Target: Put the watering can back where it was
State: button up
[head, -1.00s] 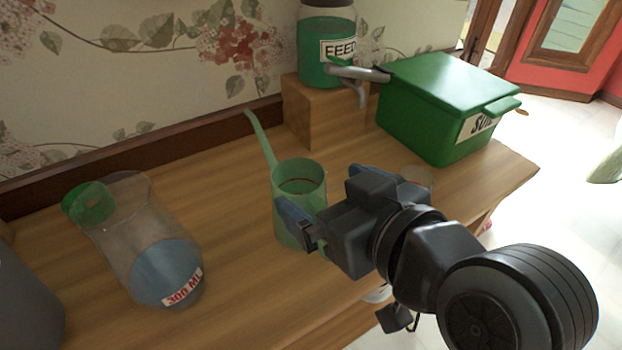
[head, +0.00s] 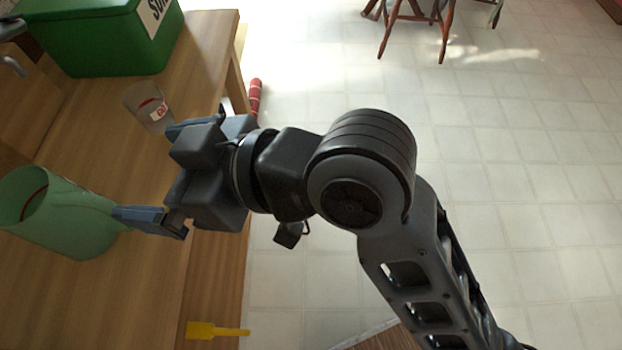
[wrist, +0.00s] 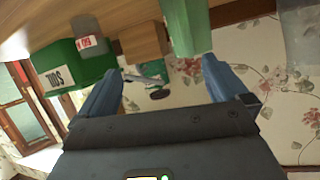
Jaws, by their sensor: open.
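The green watering can (head: 70,220) stands on the wooden table at the left of the head view, its spout out of frame. In the wrist view, which is upside down, part of it (wrist: 187,25) shows near the top, by the right finger. My gripper (head: 141,172) is open, with nothing between its fingers. In the head view its lower finger overlaps the can's right side; I cannot tell whether they touch. The other finger is apart from the can, near the clear cup. Both fingers are spread in the wrist view (wrist: 162,66).
A clear cup with a red label (head: 148,108) stands near the table's right edge. A green box (head: 95,35) is behind it. A yellow tool (head: 215,330) lies at the front edge. Open tiled floor (head: 510,180) is at the right, with a wooden chair (head: 415,20) beyond.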

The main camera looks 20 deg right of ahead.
jog(key=s+d+f+m+t+h, duration=0.3)
jog(key=s+d+f+m, duration=0.15)
jog(key=d, duration=0.45)
jog(key=s+d+f+m+t+h, duration=0.25)
jog(key=d+f, duration=0.35)
jog(key=d, duration=0.3)
jog(key=s+d+r+m+h, duration=0.1)
jog(key=s+d+h, duration=0.2)
jog(key=s+d, duration=0.2)
jog(key=s+d+r+m+t+h, duration=0.1)
jog(key=s+d, duration=0.4)
jog(key=s, duration=0.7)
jog(key=shift+r+m+h, duration=0.5)
jog(key=shift+m+h, duration=0.1)
jog(key=shift+h, duration=0.35)
jog(key=shift+s+t, duration=0.1)
jog(key=shift+t, duration=0.15)
jog(key=shift+c, duration=0.5)
